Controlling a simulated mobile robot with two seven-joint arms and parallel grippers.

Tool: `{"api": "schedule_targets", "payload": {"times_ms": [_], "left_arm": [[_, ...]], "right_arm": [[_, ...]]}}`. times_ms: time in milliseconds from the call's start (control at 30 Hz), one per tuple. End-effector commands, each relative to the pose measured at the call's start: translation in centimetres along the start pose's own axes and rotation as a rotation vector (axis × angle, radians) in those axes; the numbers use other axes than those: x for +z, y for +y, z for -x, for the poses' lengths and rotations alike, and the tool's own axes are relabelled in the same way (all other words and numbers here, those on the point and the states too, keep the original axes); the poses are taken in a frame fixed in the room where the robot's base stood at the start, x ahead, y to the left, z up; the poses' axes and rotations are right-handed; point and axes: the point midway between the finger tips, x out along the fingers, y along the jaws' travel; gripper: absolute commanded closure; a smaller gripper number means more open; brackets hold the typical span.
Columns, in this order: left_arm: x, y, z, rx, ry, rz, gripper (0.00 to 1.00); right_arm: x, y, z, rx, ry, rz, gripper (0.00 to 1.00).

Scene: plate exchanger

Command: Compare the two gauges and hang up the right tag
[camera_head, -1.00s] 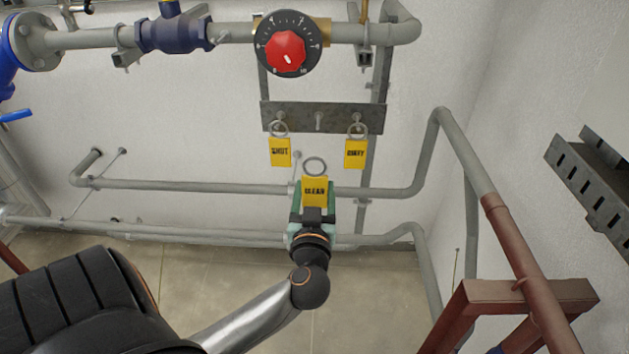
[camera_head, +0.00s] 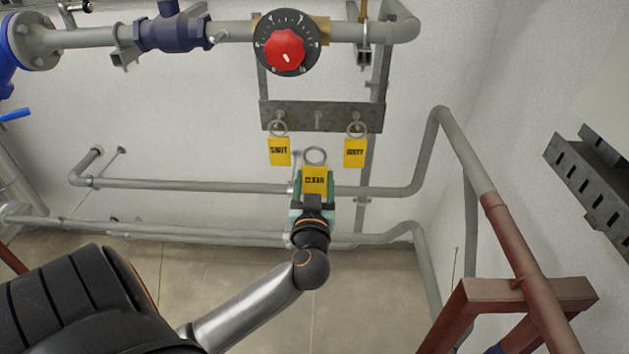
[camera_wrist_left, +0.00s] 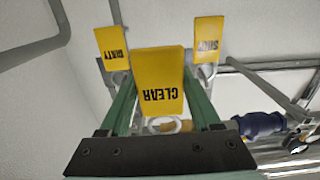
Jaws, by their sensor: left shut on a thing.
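My left gripper (camera_head: 314,196) is shut on the yellow CLEAR tag (camera_head: 315,180), which has a metal ring (camera_head: 315,155) above it. The tag is held upright below a dark metal hook plate (camera_head: 345,117). The yellow SHUT tag (camera_head: 279,151) hangs from the plate's left hook and the yellow DIRTY tag (camera_head: 355,153) from its right hook. The middle hook (camera_head: 319,121) is bare, above the CLEAR tag's ring and apart from it. The left wrist view shows the CLEAR tag (camera_wrist_left: 162,80) between the green fingers. No gauge pair can be made out. My right gripper is not in view.
A black dial with a red knob (camera_head: 286,50) sits on the pipe above the plate. Grey pipes (camera_head: 200,187) run along the wall behind the gripper. A red-brown frame (camera_head: 530,292) stands at lower right, and a slotted metal channel (camera_head: 595,185) is at right.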

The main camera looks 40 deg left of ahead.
Motion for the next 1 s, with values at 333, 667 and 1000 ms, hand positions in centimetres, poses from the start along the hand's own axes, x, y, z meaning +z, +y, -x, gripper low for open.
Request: {"api": "schedule_targets", "payload": {"times_ms": [333, 667, 1000], "left_arm": [[-0.1, 0.0, -1.1, 0.000, 0.001, 0.000, 0.90], [-0.1, 0.0, -2.1, -0.001, 0.001, 0.000, 0.90], [0.0, 0.0, -3.1, 0.000, 0.001, 0.000, 0.90]], "right_arm": [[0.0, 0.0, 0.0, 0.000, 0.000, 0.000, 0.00], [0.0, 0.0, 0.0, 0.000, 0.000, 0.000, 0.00], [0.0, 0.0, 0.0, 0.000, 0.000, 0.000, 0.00]]}}
